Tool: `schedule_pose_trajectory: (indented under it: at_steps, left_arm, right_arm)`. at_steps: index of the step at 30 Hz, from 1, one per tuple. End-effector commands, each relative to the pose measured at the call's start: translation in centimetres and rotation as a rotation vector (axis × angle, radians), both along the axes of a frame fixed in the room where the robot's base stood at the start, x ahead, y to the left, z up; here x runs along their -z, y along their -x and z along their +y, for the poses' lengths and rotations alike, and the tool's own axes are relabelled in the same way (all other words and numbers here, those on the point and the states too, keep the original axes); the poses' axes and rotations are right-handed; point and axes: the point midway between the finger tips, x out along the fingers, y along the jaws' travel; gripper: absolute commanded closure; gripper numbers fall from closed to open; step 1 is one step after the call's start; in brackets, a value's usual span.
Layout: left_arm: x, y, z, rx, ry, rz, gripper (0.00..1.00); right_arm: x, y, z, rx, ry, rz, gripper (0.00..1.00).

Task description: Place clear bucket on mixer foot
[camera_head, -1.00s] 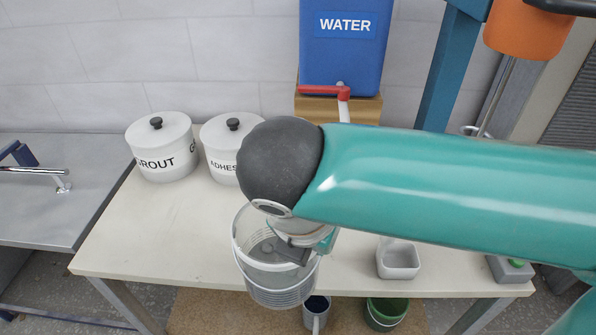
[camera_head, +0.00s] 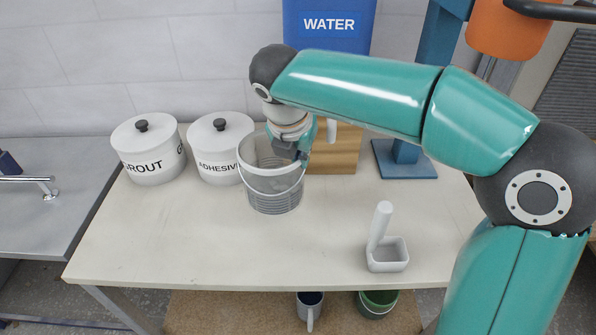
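The clear bucket (camera_head: 272,186), see-through with a ribbed lower wall and a wire handle, appears near the middle of the table, in front of the adhesive pot. My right gripper (camera_head: 285,150) is at the bucket's back right rim and looks shut on it; the fingertips are partly hidden. I cannot tell whether the bucket's bottom touches the table. The mixer foot (camera_head: 405,170), a flat blue plate under a blue post, is at the table's back right, to the right of the bucket. It looks bare. My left gripper is not in view.
White grout (camera_head: 148,165) and adhesive (camera_head: 220,165) pots stand left. A blue water tank (camera_head: 330,45) sits on a wooden stand (camera_head: 338,155). A white scoop (camera_head: 386,258) lies front right. The orange mixer part (camera_head: 505,35) hangs above. The table's front left is clear.

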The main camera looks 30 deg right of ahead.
Motion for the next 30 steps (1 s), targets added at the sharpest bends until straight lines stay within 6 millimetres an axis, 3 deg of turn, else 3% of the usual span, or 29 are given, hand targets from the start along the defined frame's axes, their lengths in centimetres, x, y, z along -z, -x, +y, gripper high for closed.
schedule_pose_trajectory:
  at_steps: [4, 22, 30]
  left_arm:
    - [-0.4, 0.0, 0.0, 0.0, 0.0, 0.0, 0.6]
    - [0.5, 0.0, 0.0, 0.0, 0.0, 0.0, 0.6]
    - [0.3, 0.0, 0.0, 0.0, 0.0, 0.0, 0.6]
  right_arm:
    - [0.2, -1.7, -1.1, 0.001, 0.0, -0.002, 1.0]
    - [6.3, -1.4, -1.0, 0.002, 0.0, -0.001, 1.0]
    - [6.8, -1.8, -1.2, 0.001, -0.002, -0.006, 1.0]
